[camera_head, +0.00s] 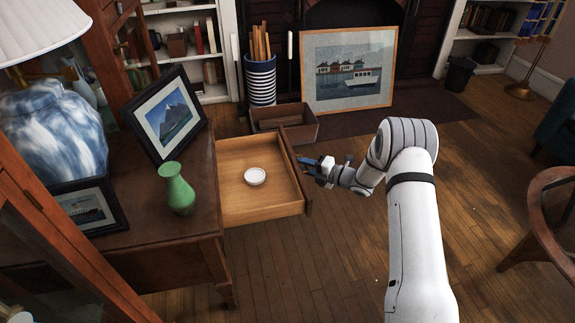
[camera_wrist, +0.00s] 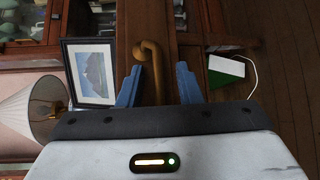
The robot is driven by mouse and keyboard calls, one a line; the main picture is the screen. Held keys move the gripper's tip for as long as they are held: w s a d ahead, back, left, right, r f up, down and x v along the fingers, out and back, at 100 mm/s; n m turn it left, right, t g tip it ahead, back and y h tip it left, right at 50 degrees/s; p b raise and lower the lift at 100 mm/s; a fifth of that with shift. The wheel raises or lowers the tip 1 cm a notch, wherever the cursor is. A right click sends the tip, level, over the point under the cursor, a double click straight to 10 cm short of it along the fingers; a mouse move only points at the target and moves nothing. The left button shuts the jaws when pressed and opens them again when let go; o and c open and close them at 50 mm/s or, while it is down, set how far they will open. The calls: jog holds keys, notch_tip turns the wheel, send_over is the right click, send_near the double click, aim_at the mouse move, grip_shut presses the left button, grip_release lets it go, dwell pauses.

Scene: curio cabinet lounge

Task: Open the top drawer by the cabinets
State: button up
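The wooden drawer (camera_head: 283,208) is pulled out from the dark cabinet (camera_head: 150,240), its light interior in view. A small white dish (camera_head: 255,176) lies inside it. My gripper (camera_head: 308,165) is just outside the drawer's dark front panel, at the right. In the wrist view, my blue fingers (camera_wrist: 160,88) are spread apart. A curved brass-coloured handle (camera_wrist: 153,62) shows between them, nearer the left finger, with a gap on the right. I cannot tell whether either finger touches it.
On the cabinet top stand a green vase (camera_head: 177,189), a framed picture (camera_head: 166,114) and a blue-white lamp (camera_head: 52,135). A brown box (camera_head: 286,124) sits on the floor behind the drawer. A round wooden table (camera_head: 545,200) is far right. Floor right of the drawer is mostly clear.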

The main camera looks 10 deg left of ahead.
jog(key=shift+r, duration=0.1)
jog(key=p+v, duration=0.2)
jog(key=v, duration=0.5)
jog(key=shift+s+d, duration=0.15)
jog(key=shift+d, duration=0.2)
